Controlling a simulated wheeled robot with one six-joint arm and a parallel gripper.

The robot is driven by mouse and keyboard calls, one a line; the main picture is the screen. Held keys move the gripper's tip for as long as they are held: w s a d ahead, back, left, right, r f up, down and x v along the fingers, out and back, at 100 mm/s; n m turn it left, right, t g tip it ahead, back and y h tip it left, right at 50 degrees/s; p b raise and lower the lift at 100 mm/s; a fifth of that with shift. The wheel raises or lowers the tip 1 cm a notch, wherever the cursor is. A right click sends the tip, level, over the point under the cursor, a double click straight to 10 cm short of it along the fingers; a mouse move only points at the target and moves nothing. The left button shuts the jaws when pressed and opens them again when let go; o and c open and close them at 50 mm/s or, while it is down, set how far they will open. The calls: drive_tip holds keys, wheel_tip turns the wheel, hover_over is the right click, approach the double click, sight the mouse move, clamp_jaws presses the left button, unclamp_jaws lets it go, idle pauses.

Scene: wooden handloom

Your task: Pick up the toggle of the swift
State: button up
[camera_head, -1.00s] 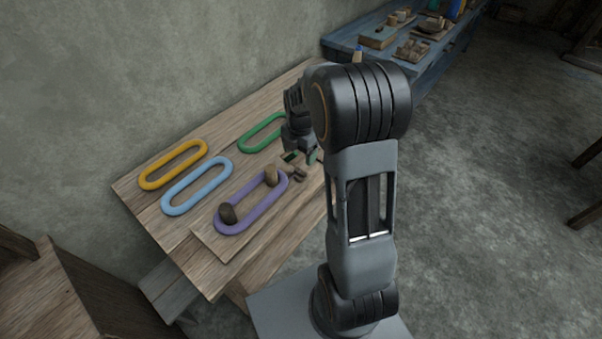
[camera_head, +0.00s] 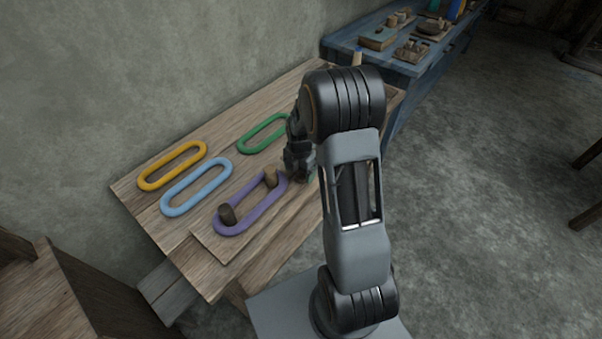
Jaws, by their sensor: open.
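My gripper (camera_head: 302,177) points down low over the right part of the wooden table, just right of the purple loop (camera_head: 251,203). Its jaws are open, but the fingertips are small and dark here. The small light wooden pieces at this spot, which may include the swift's toggle, are now almost wholly hidden by my gripper. I cannot tell whether the toggle lies between the fingers or touches them.
Yellow (camera_head: 173,165), light blue (camera_head: 196,186) and green (camera_head: 263,133) loops lie on the wooden table (camera_head: 150,208). A wall runs along its far side. A blue bench (camera_head: 400,73) with several small items stands beyond. Open floor lies to the right.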

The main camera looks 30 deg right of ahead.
drive_tip(key=c, duration=1)
